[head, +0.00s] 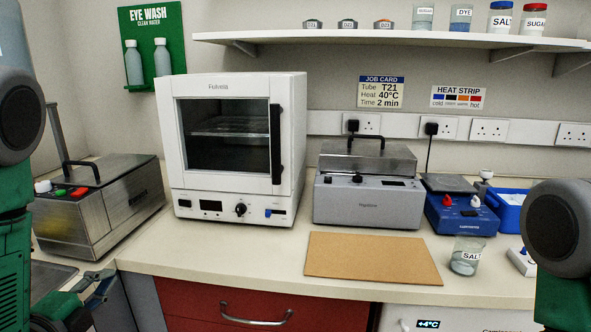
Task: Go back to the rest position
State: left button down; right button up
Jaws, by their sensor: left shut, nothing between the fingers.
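My left gripper (103,286) is low at the left edge of the view, in front of the counter's left part. Its dark fingers are shut with nothing between them. My left arm, green and grey, comes in along the left edge. My right arm shows at the right edge, but its gripper is out of view.
A white oven (240,218), a grey heating unit (368,205), a blue device (460,217) and a steel box with a handle (98,205) stand on the counter. A brown board (372,259) and a beaker labelled SALT (466,256) are near the front edge. A shelf (390,40) is above.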

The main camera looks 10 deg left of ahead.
pick_arm(q)
jog(key=s+d+f+n+g, duration=0.3)
jog(key=s+f+n+g, duration=0.2)
jog(key=f, duration=0.5)
jog(key=s+d+f+n+g, duration=0.4)
jog(key=f+n, duration=0.1)
jog(key=f, duration=0.5)
jog(key=s+d+f+n+g, duration=0.2)
jog(key=s+f+n+g, duration=0.1)
jog(key=s, duration=0.5)
jog(key=s+d+f+n+g, duration=0.3)
jog(key=s+f+n+g, duration=0.1)
jog(key=s, duration=0.4)
jog(key=shift+s+d+f+g+y, duration=0.2)
jog(key=shift+d+g+y, duration=0.1)
jog(key=shift+g, duration=0.2)
